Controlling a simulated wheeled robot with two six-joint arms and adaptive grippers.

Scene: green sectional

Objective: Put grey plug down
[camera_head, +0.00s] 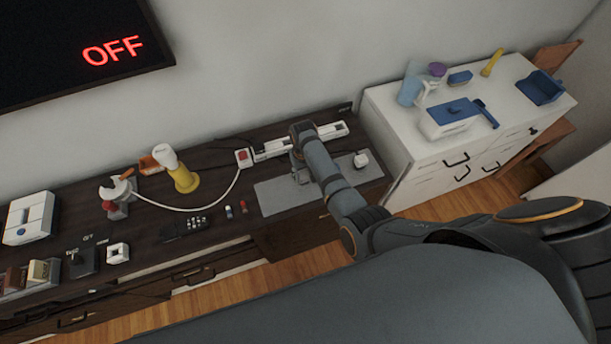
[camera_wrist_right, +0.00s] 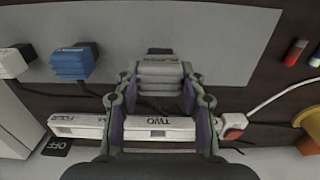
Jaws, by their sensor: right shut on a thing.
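My right gripper (camera_head: 297,172) points down over the grey mat (camera_head: 272,202) on the dark cabinet. In the right wrist view its two fingers (camera_wrist_right: 160,92) are closed on the sides of the grey plug (camera_wrist_right: 160,76). The plug overlaps the edge of the mat (camera_wrist_right: 225,40) nearest the power strip; I cannot tell if it touches the surface. The arm mostly hides the plug in the head view. A white power strip (camera_wrist_right: 185,130) marked TWO and FOUR lies behind the mat. My left gripper is not in view.
A blue plug (camera_wrist_right: 73,64) and a white plug (camera_wrist_right: 14,62) stand near one end of the mat. A red-switched strip end (camera_head: 243,157) carries a white cable. A yellow-and-white bottle (camera_head: 184,177) and a black remote (camera_head: 186,227) are left. A white drawer unit (camera_head: 400,130) stands right.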

